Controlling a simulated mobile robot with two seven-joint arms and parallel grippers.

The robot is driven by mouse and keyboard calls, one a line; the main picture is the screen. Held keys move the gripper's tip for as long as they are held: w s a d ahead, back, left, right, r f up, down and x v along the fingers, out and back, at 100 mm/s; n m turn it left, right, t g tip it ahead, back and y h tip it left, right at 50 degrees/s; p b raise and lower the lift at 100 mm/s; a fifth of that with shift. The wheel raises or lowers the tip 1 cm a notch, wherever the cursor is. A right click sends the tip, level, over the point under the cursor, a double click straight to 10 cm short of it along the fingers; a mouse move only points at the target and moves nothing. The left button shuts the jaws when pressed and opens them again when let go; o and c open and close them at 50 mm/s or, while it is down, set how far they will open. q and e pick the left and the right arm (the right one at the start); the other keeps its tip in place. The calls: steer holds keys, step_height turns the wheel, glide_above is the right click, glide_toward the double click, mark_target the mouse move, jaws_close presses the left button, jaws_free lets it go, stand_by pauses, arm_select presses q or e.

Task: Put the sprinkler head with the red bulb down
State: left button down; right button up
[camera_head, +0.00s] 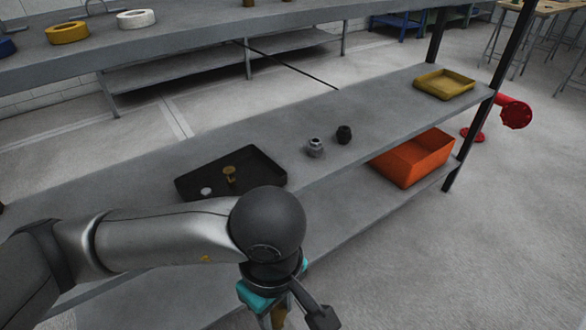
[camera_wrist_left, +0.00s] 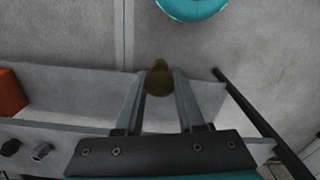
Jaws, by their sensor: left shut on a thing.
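My left gripper (camera_head: 274,312) is in front of the shelf's near edge, at the bottom of the head view. In the left wrist view, its fingers (camera_wrist_left: 160,74) are shut on a brass-coloured piece (camera_wrist_left: 159,82), apparently a sprinkler head. The piece also shows partly at the bottom of the head view (camera_head: 279,314); its bulb cannot be made out. Another brass piece (camera_head: 229,174) stands in a black tray (camera_head: 268,174) on the middle shelf, beside a small white disc (camera_head: 206,191). That piece's bulb colour cannot be told. My right gripper is not in view.
A grey fitting (camera_head: 315,148) and a dark fitting (camera_head: 344,134) stand on the shelf (camera_head: 390,112) right of the tray. A yellow tray (camera_head: 444,84) lies at its right end. An orange bin (camera_head: 414,158) is below. Rings lie on the upper shelf (camera_head: 200,22).

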arm_select(q)
steer(key=w+a+r+m, duration=0.8)
steer(key=a+m, duration=0.1)
steer(key=a, duration=0.3)
steer(key=shift+w+a+r, duration=0.15)
steer(key=shift+a, duration=0.25)
